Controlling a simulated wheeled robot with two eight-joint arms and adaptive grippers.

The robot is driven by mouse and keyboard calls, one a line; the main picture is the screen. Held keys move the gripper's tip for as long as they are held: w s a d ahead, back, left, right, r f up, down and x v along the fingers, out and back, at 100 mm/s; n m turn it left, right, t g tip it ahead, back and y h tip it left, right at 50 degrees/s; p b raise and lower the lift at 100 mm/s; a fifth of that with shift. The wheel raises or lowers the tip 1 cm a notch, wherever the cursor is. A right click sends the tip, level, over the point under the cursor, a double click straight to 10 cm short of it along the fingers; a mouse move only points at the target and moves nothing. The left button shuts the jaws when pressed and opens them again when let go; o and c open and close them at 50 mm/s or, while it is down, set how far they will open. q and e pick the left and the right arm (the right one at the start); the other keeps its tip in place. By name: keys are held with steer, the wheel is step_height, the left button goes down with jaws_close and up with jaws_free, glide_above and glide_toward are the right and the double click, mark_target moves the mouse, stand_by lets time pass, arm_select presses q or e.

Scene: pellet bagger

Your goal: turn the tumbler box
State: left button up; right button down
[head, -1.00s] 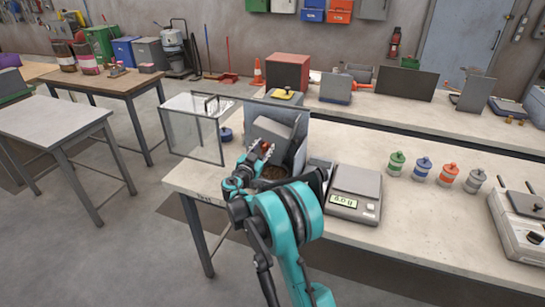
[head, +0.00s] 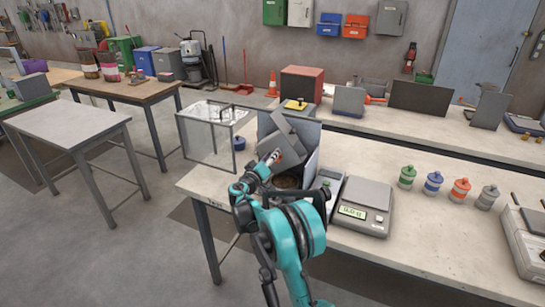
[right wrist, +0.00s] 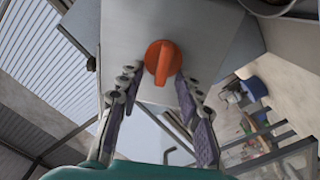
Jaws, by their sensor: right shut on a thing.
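The grey tumbler box (head: 287,143) sits tilted inside its open grey housing (head: 313,168) at the left end of the bench. In the right wrist view the box's pale face (right wrist: 125,30) carries an orange knob (right wrist: 160,58). My right gripper (head: 274,158) is at the box's near side. In the wrist view its fingers (right wrist: 160,85) are on either side of the knob and shut on it. A round dish with brown contents (head: 287,181) is below the box, partly hidden by my arm. My left gripper is not in view.
A scale (head: 362,206) stands right of the housing; its reading is too small to tell. Several coloured-lid jars (head: 433,182) stand farther right. A clear-walled bin (head: 208,140) is left of the housing. The bench front between scale and jars is clear.

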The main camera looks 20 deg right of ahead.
steer(key=shift+w+a+f+n, duration=0.1)
steer(key=shift+f+n, duration=0.2)
steer(key=shift+n, duration=1.3)
steer(key=shift+f+n, duration=0.25)
steer(key=shift+n, duration=1.35)
steer(key=shift+w+a+f+n, duration=0.1)
steer(key=shift+f+n, duration=0.2)
steer(key=shift+n, duration=1.3)
steer(key=c, duration=1)
jaws_free()
steer(key=shift+d, duration=0.1)
steer(key=shift+r, duration=0.1)
